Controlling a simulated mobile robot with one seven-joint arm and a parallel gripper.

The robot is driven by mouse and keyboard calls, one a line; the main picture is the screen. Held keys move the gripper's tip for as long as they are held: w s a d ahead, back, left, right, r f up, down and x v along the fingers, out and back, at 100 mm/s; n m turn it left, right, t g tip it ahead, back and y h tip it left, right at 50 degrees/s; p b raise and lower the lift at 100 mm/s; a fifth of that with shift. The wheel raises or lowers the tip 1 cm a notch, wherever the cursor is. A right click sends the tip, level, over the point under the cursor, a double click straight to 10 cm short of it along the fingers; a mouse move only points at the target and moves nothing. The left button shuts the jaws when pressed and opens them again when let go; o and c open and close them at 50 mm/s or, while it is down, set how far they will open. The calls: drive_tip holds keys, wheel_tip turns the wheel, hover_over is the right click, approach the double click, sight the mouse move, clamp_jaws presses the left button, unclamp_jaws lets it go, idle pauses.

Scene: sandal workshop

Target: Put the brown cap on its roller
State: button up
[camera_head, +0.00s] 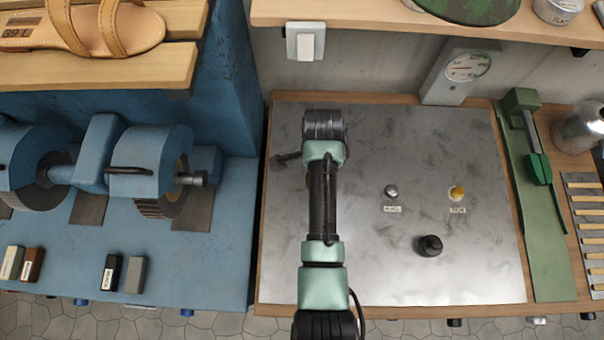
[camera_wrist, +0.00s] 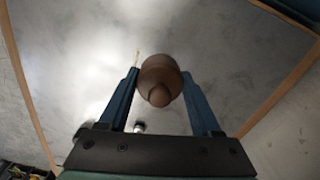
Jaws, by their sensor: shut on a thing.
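In the wrist view, my gripper (camera_wrist: 160,73) has its two blue fingers closed on the sides of the brown cap (camera_wrist: 158,66). The cap is round, with a small knob facing the camera. In the head view my arm covers the left of the metal plate, and the cap and fingertips cannot be made out there. On the plate stand a small grey metal piece (camera_head: 391,191) and a small yellow-topped piece (camera_head: 456,192), each with a label too small to read. I cannot tell which is the brown cap's roller.
A black round cap or knob (camera_head: 430,245) is on the metal plate (camera_head: 470,270), right of my arm. A gauge (camera_head: 466,67) stands behind the plate. A green strip (camera_head: 541,240) lies to the right. A blue grinding machine (camera_head: 140,160) is at the left. Much of the plate is bare.

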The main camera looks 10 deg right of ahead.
drive_tip(key=m, duration=0.1)
drive_tip(key=d+m+p, duration=0.1)
drive_tip(key=shift+d+r+m, duration=0.25)
drive_tip(key=shift+d+m, duration=0.05)
drive_tip(key=shift+m, duration=0.1)
drive_tip(key=shift+d+f+m, duration=0.15)
drive_tip(key=shift+d+m, duration=0.2)
drive_tip(key=shift+m, duration=0.55)
wheel_tip(320, 180, down, 7)
drive_tip(key=b, duration=0.6)
drive_tip(key=shift+f, duration=0.15)
drive_tip(key=o, duration=1.4)
wheel_tip(320, 180, up, 13)
drive_tip(key=shift+b, duration=0.55)
